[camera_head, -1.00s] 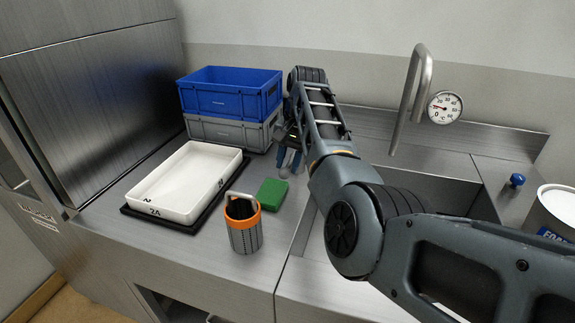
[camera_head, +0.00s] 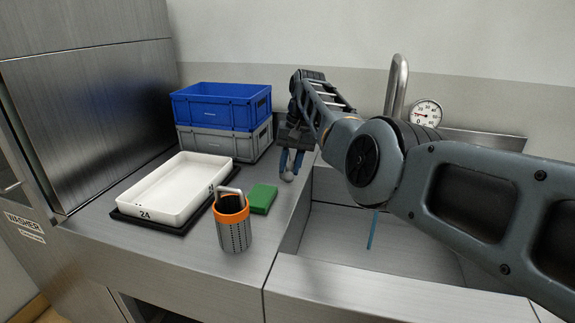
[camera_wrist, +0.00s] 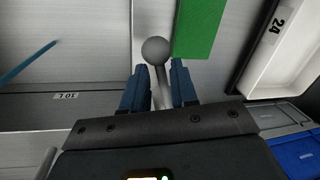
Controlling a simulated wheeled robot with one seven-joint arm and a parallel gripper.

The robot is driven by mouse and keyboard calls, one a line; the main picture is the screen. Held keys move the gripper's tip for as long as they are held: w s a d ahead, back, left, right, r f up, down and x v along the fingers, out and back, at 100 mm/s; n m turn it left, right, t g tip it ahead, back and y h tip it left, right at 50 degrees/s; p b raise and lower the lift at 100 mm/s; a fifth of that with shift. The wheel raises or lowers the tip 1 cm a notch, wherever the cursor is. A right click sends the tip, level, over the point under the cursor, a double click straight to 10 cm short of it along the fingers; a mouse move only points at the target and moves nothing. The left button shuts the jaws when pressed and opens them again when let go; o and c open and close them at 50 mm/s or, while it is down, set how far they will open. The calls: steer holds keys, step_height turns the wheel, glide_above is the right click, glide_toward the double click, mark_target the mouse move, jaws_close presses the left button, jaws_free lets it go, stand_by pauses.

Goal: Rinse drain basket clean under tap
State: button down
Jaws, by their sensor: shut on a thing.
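The drain basket (camera_head: 235,235) stands upright on the counter left of the sink. It has a grey perforated body, an orange rim and a pale bent handle; its inside looks dark. The tap (camera_head: 397,82) rises behind my arm, its outlet hidden. A thin blue stream of water (camera_head: 372,230) falls into the sink (camera_head: 415,245); it also shows in the wrist view (camera_wrist: 28,62). My gripper (camera_head: 290,172) is at the sink's back left. In the wrist view its blue fingers (camera_wrist: 160,88) are shut on the stem of a grey ball-ended lever (camera_wrist: 155,50).
A green sponge-like block (camera_head: 262,198) lies behind the basket. A white tray (camera_head: 180,190) on a black mat is to the left. A blue crate (camera_head: 220,107) sits on a grey crate (camera_head: 222,145) at the back. A round temperature gauge (camera_head: 425,113) is on the wall.

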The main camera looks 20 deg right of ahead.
steer(key=shift+s+a+f, duration=0.1)
steer(key=shift+s+a, duration=0.05)
steer(key=shift+a, duration=0.05)
steer(key=c, duration=1.2)
jaws_free()
steer(key=shift+o, duration=0.2)
step_height(320, 180, up, 8)
steer(key=d, duration=0.1)
steer(key=shift+s+d+b, duration=0.25)
steer(key=shift+s+b, duration=0.05)
steer(key=shift+b, duration=0.1)
steer(key=shift+f, duration=0.1)
